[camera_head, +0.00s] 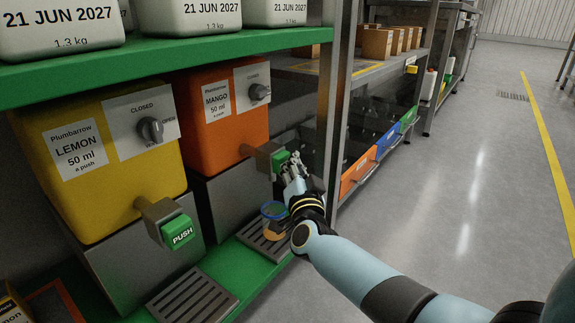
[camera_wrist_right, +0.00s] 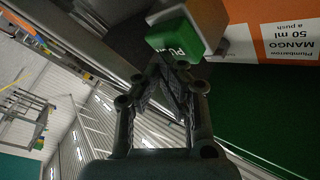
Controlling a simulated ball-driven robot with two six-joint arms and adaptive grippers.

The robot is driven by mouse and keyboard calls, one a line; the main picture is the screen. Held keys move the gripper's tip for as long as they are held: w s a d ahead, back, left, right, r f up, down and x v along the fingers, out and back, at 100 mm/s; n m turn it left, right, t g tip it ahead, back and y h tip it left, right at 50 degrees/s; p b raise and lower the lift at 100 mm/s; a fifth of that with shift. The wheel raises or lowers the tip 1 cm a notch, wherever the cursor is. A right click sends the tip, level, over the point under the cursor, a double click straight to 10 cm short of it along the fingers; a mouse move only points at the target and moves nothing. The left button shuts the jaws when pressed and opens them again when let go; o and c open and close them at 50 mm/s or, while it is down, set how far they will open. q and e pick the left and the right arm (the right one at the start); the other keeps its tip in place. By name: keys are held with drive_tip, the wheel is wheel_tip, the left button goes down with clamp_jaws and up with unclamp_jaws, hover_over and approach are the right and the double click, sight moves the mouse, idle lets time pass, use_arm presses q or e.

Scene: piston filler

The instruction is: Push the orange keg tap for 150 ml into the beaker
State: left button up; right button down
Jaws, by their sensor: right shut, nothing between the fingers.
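The orange mango keg (camera_head: 225,138) stands on the green-edged shelf. Its label reads 50 ml a push, and a grey knob (camera_head: 259,92) sits by a CLOSED mark. Its tap has a green push button (camera_head: 280,160), also in the wrist view (camera_wrist_right: 172,38). My right gripper (camera_head: 291,163) is shut and empty, its fingertips right at the button's front; I cannot tell whether they touch. In the wrist view the gripper (camera_wrist_right: 168,65) points at the button's edge. The beaker (camera_head: 273,211), with a blue rim and something orange low in it, stands below the tap, partly hidden by my gripper.
A yellow lemon keg (camera_head: 100,195) with its own green PUSH tap (camera_head: 178,232) stands to the left, above a drip tray (camera_head: 193,302). A metal post (camera_head: 335,110) rises just right of my gripper. White tubs stand on the green upper shelf (camera_head: 150,60). The floor at right is clear.

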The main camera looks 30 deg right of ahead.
idle(0.5)
drive_tip(key=shift+s+d+p, duration=0.2)
drive_tip(key=shift+s, duration=0.3)
drive_tip(key=shift+s+d+p, duration=0.15)
drive_tip(key=shift+s+p, duration=0.05)
drive_tip(key=shift+s, duration=0.25)
drive_tip(key=s, duration=0.1)
drive_tip(key=s+d+p, duration=0.1)
drive_tip(key=s, duration=0.1)
drive_tip(key=s+d, duration=0.1)
drive_tip(key=shift+s+p, duration=0.35)
idle(2.5)
